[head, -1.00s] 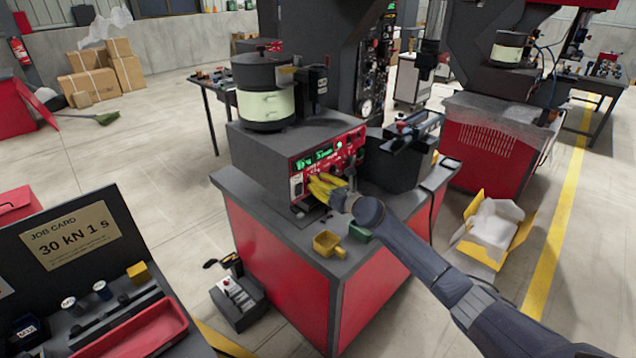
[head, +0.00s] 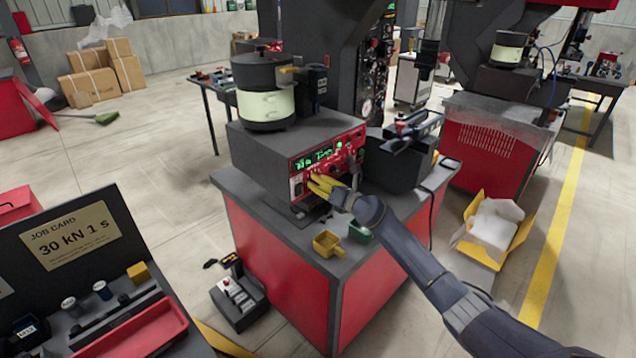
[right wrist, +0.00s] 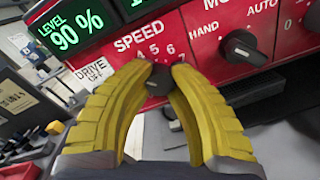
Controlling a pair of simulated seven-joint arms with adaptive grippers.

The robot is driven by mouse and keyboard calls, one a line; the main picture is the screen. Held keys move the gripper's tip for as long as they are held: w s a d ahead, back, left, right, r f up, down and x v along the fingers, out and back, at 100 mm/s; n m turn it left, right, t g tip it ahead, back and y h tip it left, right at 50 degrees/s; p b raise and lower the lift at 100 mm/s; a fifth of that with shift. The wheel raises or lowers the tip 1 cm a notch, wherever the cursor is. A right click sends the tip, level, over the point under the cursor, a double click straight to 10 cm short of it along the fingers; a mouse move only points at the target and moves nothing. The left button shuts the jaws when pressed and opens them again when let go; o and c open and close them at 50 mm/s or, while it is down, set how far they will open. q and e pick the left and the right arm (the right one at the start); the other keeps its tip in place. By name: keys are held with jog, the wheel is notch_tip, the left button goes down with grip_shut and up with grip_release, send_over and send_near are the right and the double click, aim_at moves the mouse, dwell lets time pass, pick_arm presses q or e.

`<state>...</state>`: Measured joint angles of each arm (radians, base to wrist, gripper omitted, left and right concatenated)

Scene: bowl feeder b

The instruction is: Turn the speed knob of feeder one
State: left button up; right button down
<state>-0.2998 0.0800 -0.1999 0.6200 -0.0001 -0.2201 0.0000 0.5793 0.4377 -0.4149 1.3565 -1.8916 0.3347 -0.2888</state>
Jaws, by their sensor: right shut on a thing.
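The feeder control box (head: 262,152) stands on a red and grey cabinet, with a red panel (head: 352,146) and green displays on its front. In the right wrist view, the black speed knob (right wrist: 160,86) sits under the word SPEED, with dial numbers such as 4, 5, 6 and 7 around it. My right gripper (head: 314,183) is at the lower part of the panel. Its yellow fingers (right wrist: 162,71) are closed on the speed knob from both sides, hiding part of the dial and the knob's pointer. My left gripper is not in view.
A hand/auto mode knob (right wrist: 239,46) is close right of the speed knob. A feeder bowl (head: 264,92) sits on the box. A yellow scoop-like piece (head: 327,244) and a green one (head: 359,232) lie on the cabinet top below my right arm.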

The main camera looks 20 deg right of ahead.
jog(key=c, duration=1.6)
grip_release()
jog(key=shift+d+r, duration=0.1)
jog(key=shift+r, duration=0.25)
jog(key=o, duration=0.5)
jog(key=shift+f, duration=0.2)
jog(key=shift+s, duration=0.1)
jog(key=v, duration=1.1)
jog(key=shift+s+d, duration=0.15)
jog(key=shift+s, duration=0.2)
